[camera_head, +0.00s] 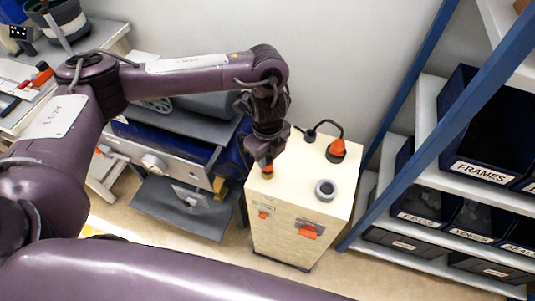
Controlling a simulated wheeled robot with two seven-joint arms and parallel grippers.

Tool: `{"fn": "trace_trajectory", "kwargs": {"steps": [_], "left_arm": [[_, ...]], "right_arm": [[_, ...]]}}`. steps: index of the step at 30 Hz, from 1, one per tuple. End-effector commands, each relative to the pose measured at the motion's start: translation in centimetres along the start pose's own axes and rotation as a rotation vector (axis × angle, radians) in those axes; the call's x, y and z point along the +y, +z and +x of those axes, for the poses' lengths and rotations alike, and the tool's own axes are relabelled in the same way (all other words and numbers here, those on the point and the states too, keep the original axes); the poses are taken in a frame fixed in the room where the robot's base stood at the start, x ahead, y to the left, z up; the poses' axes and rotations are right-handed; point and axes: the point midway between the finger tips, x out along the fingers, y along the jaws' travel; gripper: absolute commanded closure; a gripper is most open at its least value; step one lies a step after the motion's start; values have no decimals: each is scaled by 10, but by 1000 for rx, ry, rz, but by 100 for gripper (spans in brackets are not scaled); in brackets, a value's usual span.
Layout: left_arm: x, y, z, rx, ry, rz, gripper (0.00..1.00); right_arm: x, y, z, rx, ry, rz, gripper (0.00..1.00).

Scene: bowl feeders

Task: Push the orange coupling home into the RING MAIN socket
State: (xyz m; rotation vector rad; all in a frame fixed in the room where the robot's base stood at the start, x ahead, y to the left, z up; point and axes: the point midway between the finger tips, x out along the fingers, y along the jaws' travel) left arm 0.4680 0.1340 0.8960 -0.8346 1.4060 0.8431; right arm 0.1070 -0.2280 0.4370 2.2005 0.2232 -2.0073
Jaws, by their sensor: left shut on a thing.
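My left gripper (266,157) points down over the near-left part of the top of a cream cabinet. It is shut on a small orange coupling (267,169), mostly hidden by the fingers. I cannot tell whether the coupling touches the top or sits in a socket. A grey ring-shaped socket (325,188) stands on the same top, to the right and apart from the gripper. No RING MAIN lettering can be read. My right gripper is not in view.
The cream cabinet (290,225) has orange parts on its front. On its top, a black hose (329,123) runs to another orange piece (337,150). A blue-framed shelf with dark labelled bins (490,135) stands to the right. A bench with a grey machine is at left.

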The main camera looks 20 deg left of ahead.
Motion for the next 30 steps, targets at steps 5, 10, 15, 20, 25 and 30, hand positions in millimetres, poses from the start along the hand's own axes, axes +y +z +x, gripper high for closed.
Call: {"fn": "trace_trajectory", "kwargs": {"steps": [5,10,15,20,25,30], "left_arm": [[0,0,4,1,1,0,100],[0,0,7,1,1,0,100],[1,0,10,1,2,1,100],[1,0,13,1,2,1,100],[1,0,12,0,2,0,100],[0,0,12,0,2,0,54]], "right_arm": [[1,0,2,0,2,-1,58],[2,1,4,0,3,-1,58],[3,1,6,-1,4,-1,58],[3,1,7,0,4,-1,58],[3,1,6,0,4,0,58],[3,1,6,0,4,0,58]]}}
